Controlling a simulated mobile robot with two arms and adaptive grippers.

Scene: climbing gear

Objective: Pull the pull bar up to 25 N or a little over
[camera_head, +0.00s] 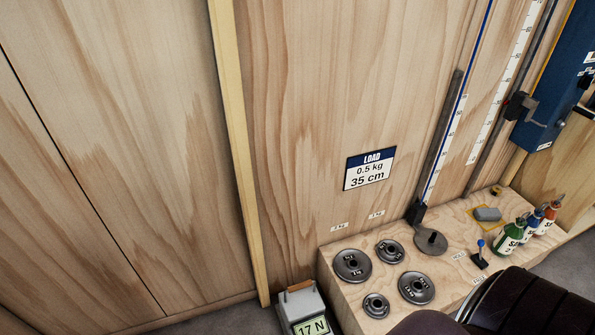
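A grey force gauge box (304,313) stands at the bottom of the picture, left of the wooden bench. Its display (311,327) reads 17 N. A short brown bar (299,286), which looks like the pull bar, lies across the top of the box. No gripper is seen on the bar. A dark rounded part, likely one of my arm links, fills the bottom right corner. Neither of my grippers shows, so their states cannot be seen. The lower part of the box is cut off by the picture edge.
The wooden bench (340,262) carries several weight discs, a round plate (430,241) under a vertical rail, a small blue-knobbed lever (480,256) and three bottles (528,225). A sign (369,168) on the wall reads LOAD 0.5 kg 35 cm. A wooden post (240,150) rises behind the gauge.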

